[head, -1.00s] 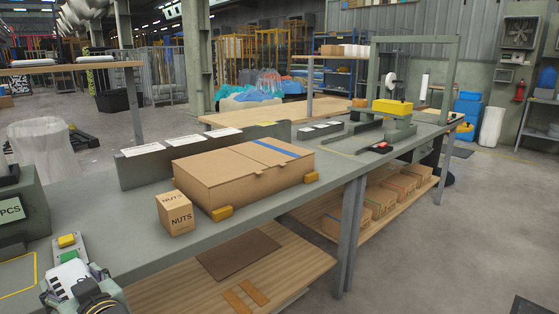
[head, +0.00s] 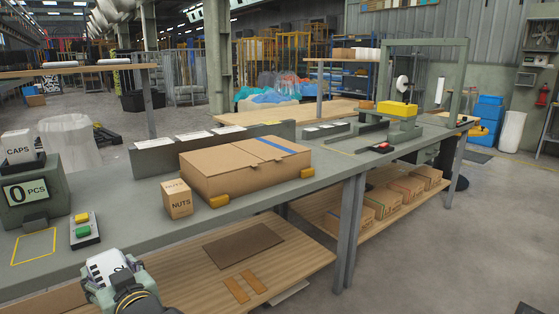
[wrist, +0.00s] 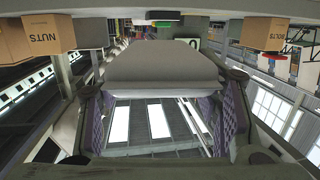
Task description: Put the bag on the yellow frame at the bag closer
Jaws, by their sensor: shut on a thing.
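In the wrist view my gripper (wrist: 163,92) is shut on a pale grey bag (wrist: 160,65), with a finger on each side of it. The bag's far side is hidden. In the head view only my wrist shows at the bottom left, and the bag cannot be made out. The likely bag closer (head: 398,112) is a grey-green machine with a yellow top at the bench's far right end. Thin yellow lines (head: 343,151) show on the bench before it, too small to tell clearly. Another yellow frame (head: 34,247) is marked by the counter at the left.
The counter (head: 25,192) reads 0 PCS, beside a button box (head: 83,231). A NUTS box (head: 177,199) and a large cardboard box (head: 245,167) stand on the bench (head: 260,209). A lower shelf (head: 200,280) lies below. The floor at right (head: 440,250) is clear.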

